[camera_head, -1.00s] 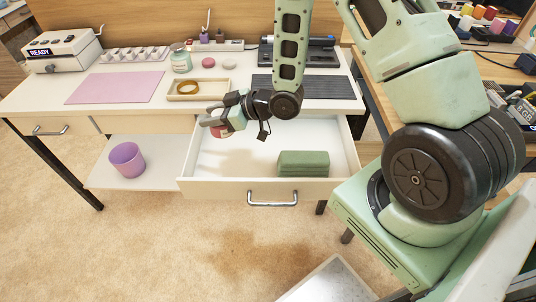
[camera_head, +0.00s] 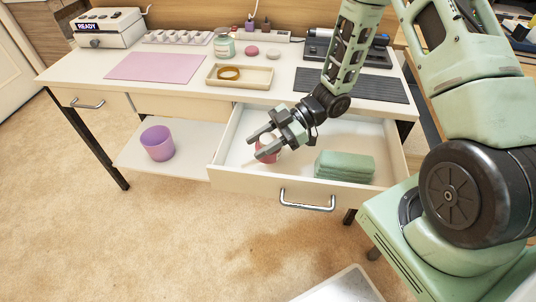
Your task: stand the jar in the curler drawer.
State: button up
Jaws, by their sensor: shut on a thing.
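My gripper (camera_head: 266,144) is shut on a small red jar (camera_head: 267,155) with a pale top. The fingers cover part of the jar, and I cannot tell whether its base touches the drawer floor. Both are over the left part of the open white drawer (camera_head: 250,180), inside its walls. A green ribbed block (camera_head: 344,166) lies in the right part of the drawer. Another jar, clear and greenish with a pale lid (camera_head: 224,47), stands at the back of the desk.
A tray with an amber ring (camera_head: 240,86) sits on the desk above the drawer. A pink mat (camera_head: 152,66) lies to its left. A purple cup (camera_head: 158,144) stands on a lower shelf left of the drawer. Drawer floor left of the green block looks mostly clear.

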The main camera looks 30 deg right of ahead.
jog(key=shift+f+b, duration=0.3)
jog(key=shift+f, duration=1.85)
jog(key=shift+f, duration=0.2)
jog(key=o, duration=1.1)
jog(key=shift+r, duration=0.15)
